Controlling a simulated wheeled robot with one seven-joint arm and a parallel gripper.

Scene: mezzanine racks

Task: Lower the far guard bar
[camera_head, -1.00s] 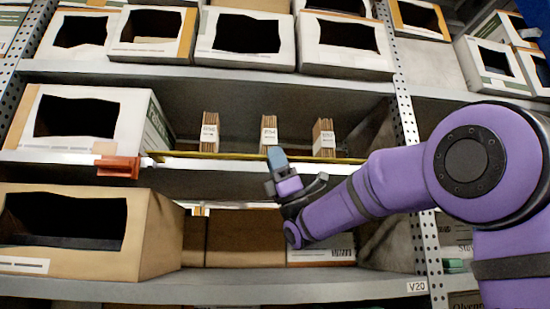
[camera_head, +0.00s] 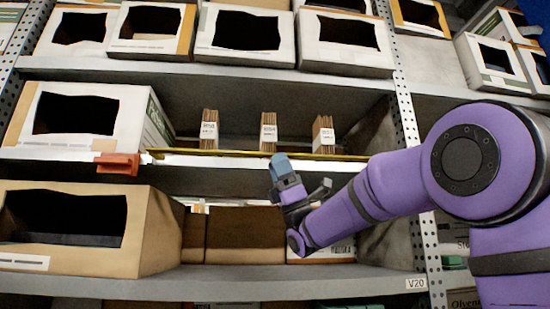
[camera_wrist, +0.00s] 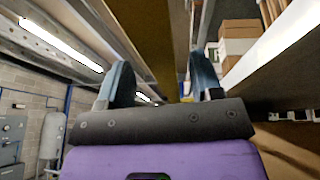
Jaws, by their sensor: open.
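The guard bar (camera_head: 225,153) is a thin yellow bar running level across the front of the middle shelf bay. Its left end meets an orange-red bracket (camera_head: 118,164); its right end lies near the perforated post. My gripper (camera_head: 281,165) is in front of the bar, right of its middle, with its blue fingertip at about the bar's height. In the wrist view my gripper (camera_wrist: 162,82) has its two fingers spread apart. A broad dull-yellow strip runs between them in that view; I cannot tell whether it is the bar. Contact with the bar cannot be made out.
Behind the bar stand three upright cardboard bundles (camera_head: 209,130) with white labels. White open-front boxes (camera_head: 245,35) line the upper shelf. A large brown box (camera_head: 150,230) sits lower left. A perforated post (camera_head: 407,115) stands right of the bay, partly behind my arm.

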